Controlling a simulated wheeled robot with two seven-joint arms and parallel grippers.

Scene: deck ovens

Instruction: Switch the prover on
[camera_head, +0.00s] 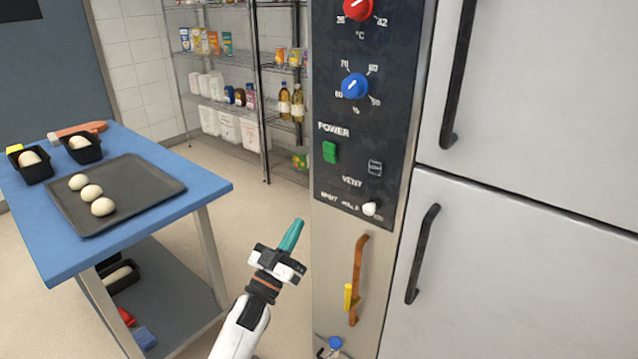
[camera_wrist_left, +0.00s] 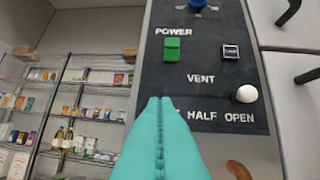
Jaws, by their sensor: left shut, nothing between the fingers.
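The prover's dark control panel (camera_head: 345,130) is on the tall steel front at the right. Its green POWER switch (camera_head: 330,152) sits below the POWER label, and it also shows in the left wrist view (camera_wrist_left: 172,49). A small dark switch (camera_head: 375,168) is to its right. A white vent knob (camera_head: 370,208) sits lower, near the OPEN mark. My left gripper (camera_head: 292,233) has teal fingers, shut and empty, below and left of the green switch, apart from it. In the left wrist view its fingertips (camera_wrist_left: 161,103) point up the panel and hide part of the vent scale. My right gripper is out of view.
A red knob (camera_head: 358,8) and a blue knob (camera_head: 354,86) are higher on the panel. An orange strap-like handle (camera_head: 357,280) hangs below. Right are white doors with black handles (camera_head: 422,253). Left is a blue table (camera_head: 205,190) with a dough tray (camera_head: 150,200). Shelves (camera_head: 262,100) stand behind.

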